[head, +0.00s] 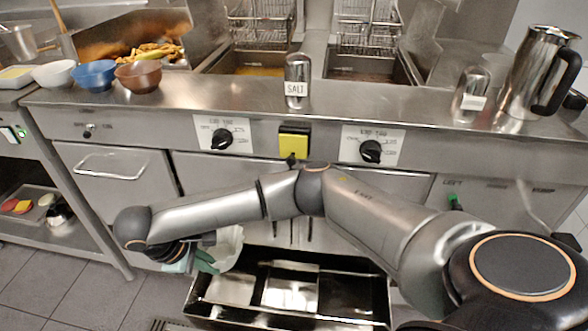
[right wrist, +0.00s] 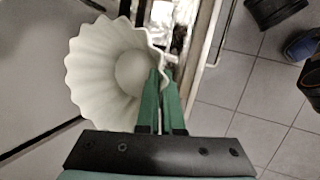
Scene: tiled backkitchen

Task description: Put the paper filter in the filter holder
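The paper filter (head: 229,246) is a white, cup-shaped piece with a fluted rim. In the right wrist view the filter (right wrist: 90,65) shows its open side and round bottom. My right gripper (head: 205,262) has green fingers; in the wrist view the fingers (right wrist: 160,92) are close together on the filter's rim. The gripper holds the filter at the left end of an open metal drawer (head: 196,308), low under the fryer. I cannot tell surely which part is the filter holder. My left gripper is not in view.
A steel counter (head: 210,98) runs above, with a salt shaker (head: 297,80), several bowls and a steel pitcher (head: 535,75). Fryer baskets (head: 262,22) stand behind. A shelf (head: 25,222) with a tray is at the left. Tiled floor (head: 85,290) is free at lower left.

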